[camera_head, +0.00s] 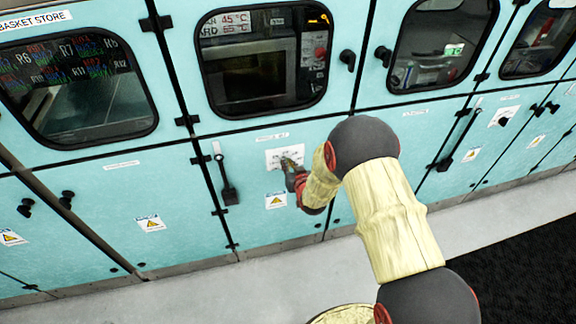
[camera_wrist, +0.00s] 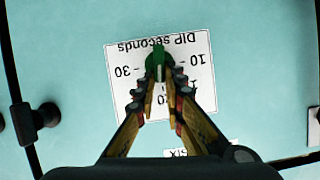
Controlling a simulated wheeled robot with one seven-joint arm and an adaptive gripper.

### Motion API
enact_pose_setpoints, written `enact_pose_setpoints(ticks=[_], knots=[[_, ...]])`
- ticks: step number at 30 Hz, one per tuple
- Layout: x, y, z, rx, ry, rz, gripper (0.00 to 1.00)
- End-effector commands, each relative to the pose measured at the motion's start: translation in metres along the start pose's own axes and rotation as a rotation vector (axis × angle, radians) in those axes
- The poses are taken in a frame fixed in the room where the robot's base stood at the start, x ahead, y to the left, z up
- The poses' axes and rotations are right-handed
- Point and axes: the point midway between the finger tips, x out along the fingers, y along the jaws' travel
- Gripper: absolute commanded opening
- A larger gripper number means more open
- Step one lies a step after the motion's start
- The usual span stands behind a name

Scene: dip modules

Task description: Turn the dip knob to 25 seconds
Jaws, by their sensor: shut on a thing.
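The dip knob (camera_wrist: 158,62) is green, with a raised ridge that runs roughly up and down in the wrist view. It sits on a white dial plate (camera_wrist: 200,48) that reads "DIP seconds" upside down, with 30 at left and 10 at right. The marks below the knob are partly hidden by my fingers. The plate also shows in the head view (camera_head: 273,155), on a teal lower panel. My gripper (camera_wrist: 161,78) is shut on the knob, one finger on each side. Which mark the knob points to, I cannot tell.
A dark lever handle (camera_head: 228,190) stands left of the plate, and a yellow warning label (camera_head: 276,201) is below it. A black knob (camera_wrist: 45,116) is at left in the wrist view. Windows line the upper cabinets. The grey floor (camera_head: 250,290) in front is clear.

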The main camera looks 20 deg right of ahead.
Motion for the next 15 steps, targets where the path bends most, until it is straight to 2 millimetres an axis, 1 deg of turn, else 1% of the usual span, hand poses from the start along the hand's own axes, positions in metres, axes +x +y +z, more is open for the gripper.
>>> enact_pose_setpoints(ticks=[1, 15], knots=[[0.0009, 0.003, 0.0013, 0.028, 0.001, -0.009, 0.0], [0.0015, 0.0129, 0.0033, 0.385, 0.0, -0.158, 0.0]])
